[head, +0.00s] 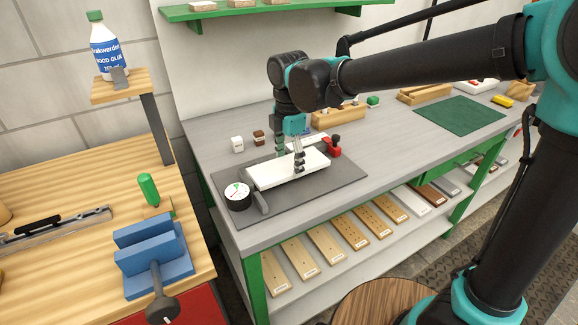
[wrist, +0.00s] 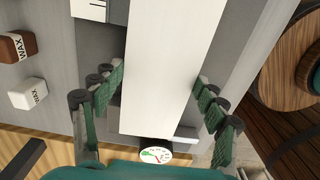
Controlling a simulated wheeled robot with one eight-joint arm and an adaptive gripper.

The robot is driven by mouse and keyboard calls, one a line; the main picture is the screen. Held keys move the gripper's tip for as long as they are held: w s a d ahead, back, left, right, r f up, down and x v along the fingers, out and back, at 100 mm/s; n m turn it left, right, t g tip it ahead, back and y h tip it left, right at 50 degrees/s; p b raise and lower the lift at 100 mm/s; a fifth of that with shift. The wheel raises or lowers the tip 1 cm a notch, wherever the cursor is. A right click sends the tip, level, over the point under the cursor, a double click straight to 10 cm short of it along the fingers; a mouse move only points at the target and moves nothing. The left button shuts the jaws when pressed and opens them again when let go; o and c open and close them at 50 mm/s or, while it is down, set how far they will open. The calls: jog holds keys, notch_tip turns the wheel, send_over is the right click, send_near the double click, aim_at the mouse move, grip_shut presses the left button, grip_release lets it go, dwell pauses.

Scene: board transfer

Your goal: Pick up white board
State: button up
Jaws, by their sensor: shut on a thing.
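The white board (head: 268,176) lies lengthwise at a low height over a dark grey mat (head: 335,182) on the grey bench. It also fills the middle of the wrist view (wrist: 158,60). My gripper (head: 289,158) comes down from above with one finger on each long side of the board, and it is shut on it. The fingers also flank it in the wrist view (wrist: 160,82). A round dial gauge (head: 238,194) stands at the board's near left end, and a red and black clamp (head: 334,147) at its far right. I cannot tell whether the board touches its support.
A white wax block (head: 237,144) and a brown wax block (head: 258,137) stand behind the mat. A wooden holder (head: 338,118) and a green mat (head: 460,115) lie further right. Several boards lie on the lower shelf (head: 350,265). A blue vise (head: 153,258) stands on the left bench.

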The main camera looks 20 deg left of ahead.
aim_at(289, 165)
notch_tip(289, 165, up, 18)
jog(key=shift+f, duration=0.15)
dwell(0.4)
